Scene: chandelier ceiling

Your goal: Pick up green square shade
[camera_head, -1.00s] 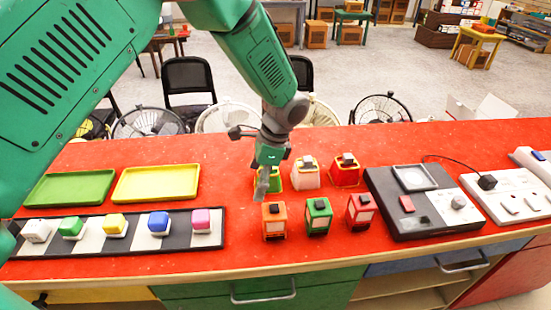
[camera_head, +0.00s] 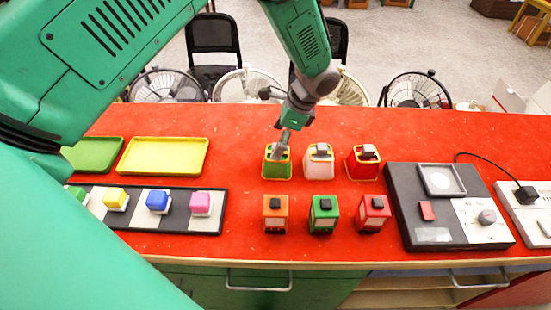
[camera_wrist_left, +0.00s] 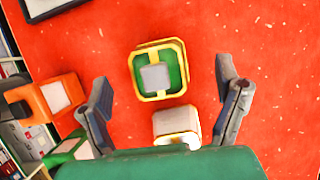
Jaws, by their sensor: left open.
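The green square shade (camera_head: 277,162) stands on the red table top, at the left end of the back row. It has a yellow rim and a grey block on top. In the left wrist view the green shade (camera_wrist_left: 160,72) lies ahead of and between the open fingers. My left gripper (camera_head: 282,146) is over the shade in the head view and hides part of its top. In the left wrist view the left gripper (camera_wrist_left: 165,102) is open and empty. My right gripper is not in view.
A white shade (camera_head: 318,162) and a red shade (camera_head: 362,163) stand to the right. Orange (camera_head: 275,214), green (camera_head: 323,214) and red (camera_head: 372,214) lanterns stand in front. A yellow tray (camera_head: 163,155) and a strip with colored cubes lie left. A dark panel (camera_head: 440,205) lies right.

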